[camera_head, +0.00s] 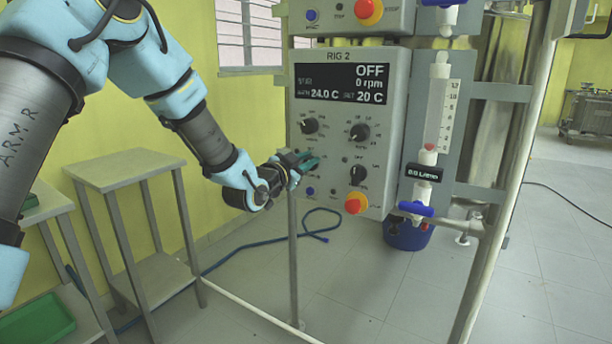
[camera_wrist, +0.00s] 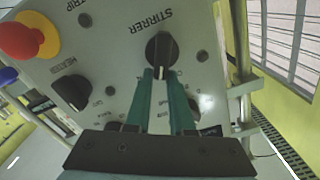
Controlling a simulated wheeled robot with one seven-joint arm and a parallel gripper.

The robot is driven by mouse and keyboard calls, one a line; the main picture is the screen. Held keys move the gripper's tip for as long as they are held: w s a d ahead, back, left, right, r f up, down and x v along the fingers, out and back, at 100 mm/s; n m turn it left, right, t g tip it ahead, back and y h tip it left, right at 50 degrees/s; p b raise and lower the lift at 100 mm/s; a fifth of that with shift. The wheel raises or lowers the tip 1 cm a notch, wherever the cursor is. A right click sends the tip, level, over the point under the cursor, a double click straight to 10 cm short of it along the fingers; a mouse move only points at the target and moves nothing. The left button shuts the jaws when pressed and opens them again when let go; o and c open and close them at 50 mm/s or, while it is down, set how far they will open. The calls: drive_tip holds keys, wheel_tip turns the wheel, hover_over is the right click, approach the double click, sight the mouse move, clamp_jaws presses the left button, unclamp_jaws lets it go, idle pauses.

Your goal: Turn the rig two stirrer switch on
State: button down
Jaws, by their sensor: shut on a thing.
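The rig two panel (camera_head: 335,62) is a grey box labelled RIG 2. Its black display (camera_head: 342,84) reads OFF, 0 rpm and 24.0 C. My gripper (camera_head: 311,162) reaches in from the left at the panel's lower left, covering the stirrer switch there. In the wrist view, the stirrer switch (camera_wrist: 162,48) is a round black knob with a pale pointer line, beside the printed word STIRRER. My gripper's green fingers (camera_wrist: 161,76) are shut on this knob, one on each side. Their contact points are partly hard to make out.
Close by are another black knob (camera_wrist: 72,92), a red emergency button (camera_head: 356,203) on a yellow base, and two upper knobs, one at the right (camera_head: 359,132). A metal post (camera_head: 293,250) stands below my gripper. A small table (camera_head: 125,172) stands left.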

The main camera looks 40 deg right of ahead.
drive_tip(key=m+b, duration=0.2)
drive_tip(key=b, duration=0.1)
drive_tip(key=f+m+b, duration=0.1)
drive_tip(key=m+b, duration=0.1)
drive_tip(key=b, duration=0.1)
drive_tip(key=f+m+b, duration=0.1)
drive_tip(key=m+b, duration=0.1)
drive_tip(key=b, duration=0.1)
drive_tip(key=shift+s, duration=0.25)
drive_tip(key=shift+m+b, duration=0.3)
drive_tip(key=c, duration=0.9)
unclamp_jaws()
drive_tip(key=shift+o, duration=0.6)
drive_tip(key=shift+r, duration=0.25)
drive_tip(key=shift+s, duration=0.1)
drive_tip(key=v, duration=1)
drive_tip(key=shift+a+b, duration=0.35)
